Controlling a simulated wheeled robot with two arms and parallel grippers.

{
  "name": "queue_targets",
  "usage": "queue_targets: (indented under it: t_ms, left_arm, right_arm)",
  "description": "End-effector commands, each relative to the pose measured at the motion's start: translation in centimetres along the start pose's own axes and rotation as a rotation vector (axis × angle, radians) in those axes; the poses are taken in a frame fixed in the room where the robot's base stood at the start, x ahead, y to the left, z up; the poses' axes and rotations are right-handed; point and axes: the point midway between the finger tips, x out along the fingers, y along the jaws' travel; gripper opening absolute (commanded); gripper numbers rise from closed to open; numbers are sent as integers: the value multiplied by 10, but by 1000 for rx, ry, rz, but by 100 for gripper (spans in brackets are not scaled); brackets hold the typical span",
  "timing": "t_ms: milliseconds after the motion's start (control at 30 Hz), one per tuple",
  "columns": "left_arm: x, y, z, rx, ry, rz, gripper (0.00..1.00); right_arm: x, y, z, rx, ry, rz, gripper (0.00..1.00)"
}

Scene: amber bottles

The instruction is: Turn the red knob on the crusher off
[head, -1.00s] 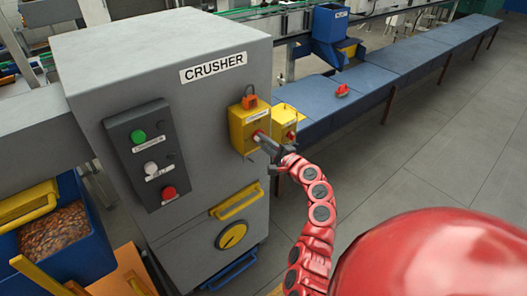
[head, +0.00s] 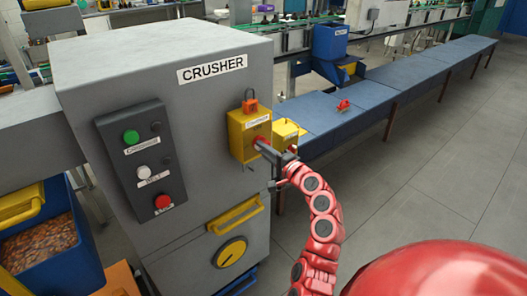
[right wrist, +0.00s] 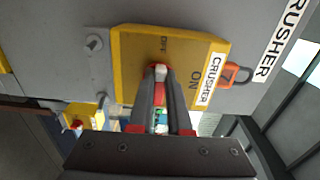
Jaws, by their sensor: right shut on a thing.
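The grey crusher (head: 90,75) stands at the left in the head view. A yellow switch box (head: 236,132) is on its front, and the red knob (head: 259,142) is on the box. My right gripper (head: 264,148) is shut on the red knob. In the right wrist view, the yellow box (right wrist: 133,60) has OFF and ON markings and a CRUSHER label. The fingers of my right gripper (right wrist: 160,85) close around the knob (right wrist: 160,67) there and hide most of it, so its exact angle is unclear. My left gripper is not in view.
A dark panel (head: 170,170) with green, white and red buttons is left of the box. An orange padlock (head: 250,106) hangs above it. A second yellow box (head: 285,131) is close by on the right. A blue bench (head: 360,98) runs back. Floor at right is clear.

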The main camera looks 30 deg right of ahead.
Motion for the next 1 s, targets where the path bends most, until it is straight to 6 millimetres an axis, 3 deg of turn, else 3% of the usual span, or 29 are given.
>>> queue_targets:
  t_ms: [200, 233, 400, 767, 867, 1000]
  left_arm:
    - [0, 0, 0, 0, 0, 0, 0]
    - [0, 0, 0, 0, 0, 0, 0]
    - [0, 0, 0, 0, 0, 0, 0]
    - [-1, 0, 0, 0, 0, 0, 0]
    - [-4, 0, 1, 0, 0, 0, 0]
    - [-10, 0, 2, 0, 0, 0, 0]
  right_arm:
    - [0, 1, 0, -1, -1, 3, 0]
    - [0, 1, 0, -1, -1, 3, 20]
    - [0, 1, 0, 0, -1, 2, 46]
    - [-6, 1, 0, -1, 0, 0, 46]
    - [-19, 1, -2, -2, 4, -2, 46]
    - [-52, 3, -2, 1, 8, -3, 46]
